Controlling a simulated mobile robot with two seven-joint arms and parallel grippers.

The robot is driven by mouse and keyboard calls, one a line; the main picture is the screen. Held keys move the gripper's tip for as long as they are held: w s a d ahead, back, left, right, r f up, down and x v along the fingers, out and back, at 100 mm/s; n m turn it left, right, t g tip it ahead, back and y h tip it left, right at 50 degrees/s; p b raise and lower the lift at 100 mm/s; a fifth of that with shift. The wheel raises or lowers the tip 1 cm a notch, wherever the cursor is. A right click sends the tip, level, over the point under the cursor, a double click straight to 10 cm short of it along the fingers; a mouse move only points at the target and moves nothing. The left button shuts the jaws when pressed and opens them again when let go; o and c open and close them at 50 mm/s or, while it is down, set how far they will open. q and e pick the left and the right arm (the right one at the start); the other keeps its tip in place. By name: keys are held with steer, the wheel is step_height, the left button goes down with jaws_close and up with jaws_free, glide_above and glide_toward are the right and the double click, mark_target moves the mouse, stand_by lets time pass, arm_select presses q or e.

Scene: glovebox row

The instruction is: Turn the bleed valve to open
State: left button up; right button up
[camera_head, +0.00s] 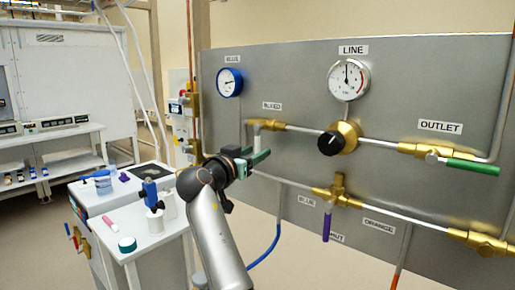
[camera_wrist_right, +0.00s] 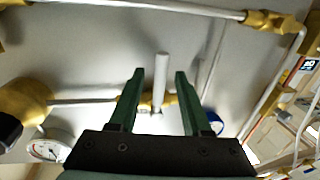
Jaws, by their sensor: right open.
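The bleed valve (camera_head: 270,125) is a brass fitting under a label that seems to read BLEED, at the left of the grey panel. Its pale grey lever (camera_head: 257,131) hangs downward, with its lower part by my gripper. My right gripper (camera_head: 259,157) is open just below the valve, at the panel's left side. In the right wrist view the lever (camera_wrist_right: 161,70) appears between the two green fingers of my right gripper (camera_wrist_right: 159,74), with a gap on either side. I cannot tell how deep it sits between them. My left gripper is not in view.
The panel (camera_head: 300,75) also carries a blue gauge (camera_head: 229,83), a line gauge (camera_head: 348,79), a black regulator knob (camera_head: 331,143), a green outlet handle (camera_head: 472,167) and a purple handle (camera_head: 327,226). A white cart (camera_head: 150,240) with small items stands at the left.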

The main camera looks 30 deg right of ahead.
steer(key=shift+x, duration=0.85)
steer(key=shift+c, duration=0.2)
jaws_close()
stand_by(0.6)
